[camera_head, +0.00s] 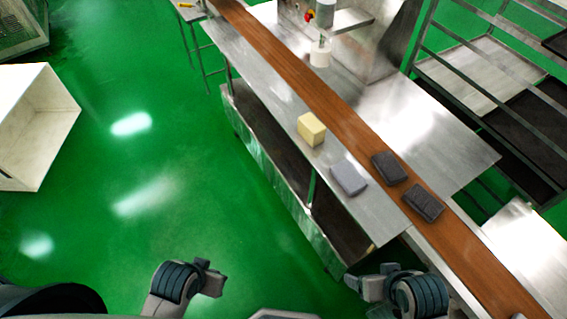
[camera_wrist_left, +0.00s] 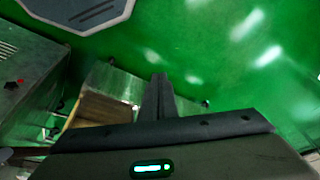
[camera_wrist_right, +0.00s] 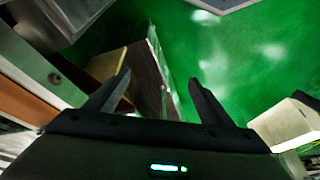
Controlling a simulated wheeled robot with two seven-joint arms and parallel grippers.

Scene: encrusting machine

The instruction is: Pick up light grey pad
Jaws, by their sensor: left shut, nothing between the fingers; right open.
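My left gripper (camera_head: 212,280) is at the lower left over the green floor. In the left wrist view its fingers (camera_wrist_left: 158,80) are together and empty. The pad is not visible in either wrist view.
A yellow block (camera_head: 311,129) stands near the pad on the steel shelf. Two dark grey pads (camera_head: 388,168) (camera_head: 423,203) are on the brown belt (camera_head: 345,118). A white container (camera_head: 321,55) stands further back. A metal rack (camera_head: 480,70) is at right. Green floor (camera_head: 120,200) is open at left.

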